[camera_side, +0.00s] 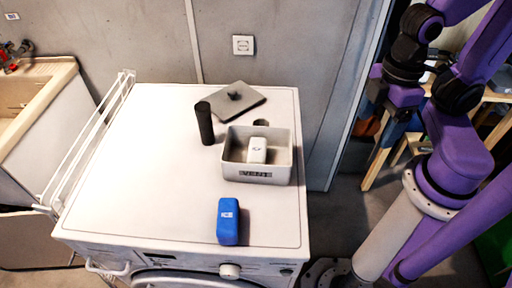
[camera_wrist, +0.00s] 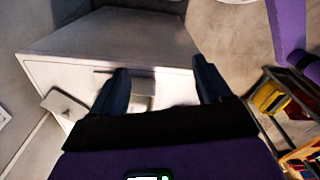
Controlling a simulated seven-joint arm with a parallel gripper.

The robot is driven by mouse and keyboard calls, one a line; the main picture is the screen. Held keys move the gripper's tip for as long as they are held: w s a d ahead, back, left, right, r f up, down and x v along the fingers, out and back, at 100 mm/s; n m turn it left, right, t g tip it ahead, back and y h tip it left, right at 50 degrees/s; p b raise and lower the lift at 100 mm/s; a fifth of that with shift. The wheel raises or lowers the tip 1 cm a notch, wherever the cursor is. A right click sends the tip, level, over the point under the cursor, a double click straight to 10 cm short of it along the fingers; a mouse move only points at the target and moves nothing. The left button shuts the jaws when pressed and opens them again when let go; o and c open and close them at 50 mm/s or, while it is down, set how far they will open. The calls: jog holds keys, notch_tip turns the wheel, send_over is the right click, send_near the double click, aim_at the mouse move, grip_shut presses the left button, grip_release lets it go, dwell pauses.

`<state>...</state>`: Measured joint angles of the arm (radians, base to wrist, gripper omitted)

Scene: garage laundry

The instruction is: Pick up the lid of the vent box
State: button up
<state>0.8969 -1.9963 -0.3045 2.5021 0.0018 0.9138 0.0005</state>
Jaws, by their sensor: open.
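The lid is a flat grey plate (camera_side: 238,103) with a dark knob, lying near the back edge of the white washer top in the side view. The vent box appears to be the open, light-coloured box (camera_side: 258,175) in front of the lid and to its right. It has a dark label on its front, and a small white item (camera_side: 257,150) sits inside it. My gripper (camera_side: 378,122) is open and raised, right of the washer and away from the lid. Its two dark fingers (camera_wrist: 163,76) stand apart in the wrist view, with nothing visibly held.
A black cylinder (camera_side: 205,123) stands upright left of the box, close to the lid. A blue box (camera_side: 228,221) is near the washer's front. A white rack (camera_side: 97,135) runs along the left edge. The washer top's left half (camera_side: 140,165) is clear.

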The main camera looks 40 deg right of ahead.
jog(key=c, duration=0.3)
jog(key=w+a+r+m, duration=0.3)
jog(key=w+a+m, duration=0.4)
jog(key=w, duration=0.6)
jog(key=shift+c, duration=0.2)
jog(key=m, duration=1.9)
send_over(232, 91)
notch_tip(232, 91, down, 2)
jog(key=f, duration=1.2)
jog(key=shift+w+d, duration=0.1)
jog(key=shift+d, duration=0.1)
jog(key=shift+a+f, duration=0.15)
jog(key=shift+f, duration=1.2)
jog(key=shift+a+f, duration=0.1)
jog(key=shift+f, duration=1.2)
